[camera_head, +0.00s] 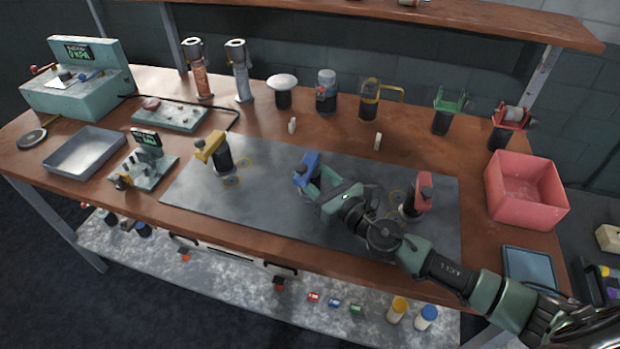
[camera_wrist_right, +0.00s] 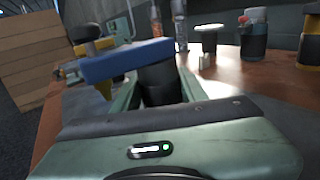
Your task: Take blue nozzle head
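The blue nozzle head (camera_head: 307,164) stands upright on the dark grey mat (camera_head: 262,205), near its middle. In the right wrist view its blue top bar (camera_wrist_right: 128,60) spans across above a black cylindrical body (camera_wrist_right: 161,84). My right gripper (camera_head: 318,183) reaches in from the right. Its fingers (camera_wrist_right: 158,92) lie on either side of the black body, below the blue bar, and look open. The lower part of the body is hidden by the gripper. My left gripper is not in view.
A yellow-topped nozzle head (camera_head: 217,152) stands left on the mat, a red-topped one (camera_head: 416,196) close beside my right arm. Several bottles and holders, including a green one (camera_head: 446,111), line the back. A pink bin (camera_head: 525,188) is at right. The mat's left front is clear.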

